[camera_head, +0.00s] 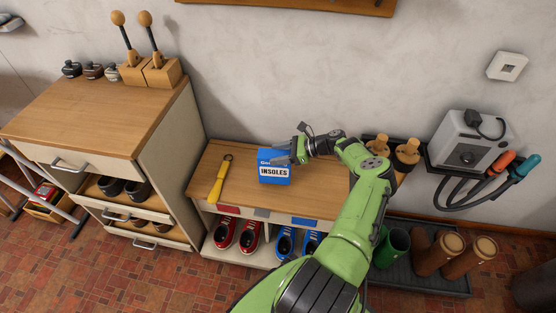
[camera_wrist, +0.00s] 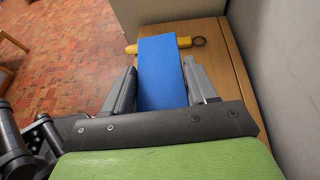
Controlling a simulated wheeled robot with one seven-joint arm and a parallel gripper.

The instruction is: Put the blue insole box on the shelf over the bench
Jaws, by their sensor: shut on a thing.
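The blue insole box (camera_head: 273,167) is upright at the bench top (camera_head: 237,190), with its white INSOLES label facing my head camera. My gripper (camera_head: 297,152) reaches it from the right and is shut on it. In the wrist view the blue box (camera_wrist: 161,72) sits between the two grey fingers of my gripper (camera_wrist: 163,88). I cannot tell whether the box still touches the bench. A shelf edge (camera_head: 300,3) shows on the wall above the bench; its upper side is out of view.
A yellow shoehorn (camera_head: 217,182) lies on the bench left of the box. A wooden-topped cabinet (camera_head: 95,110) stands at the left. Wooden pegs (camera_head: 405,152) stand at the bench's right end. A grey wall machine with hoses (camera_head: 467,143) is at the right. Shoes (camera_head: 237,233) are under the bench.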

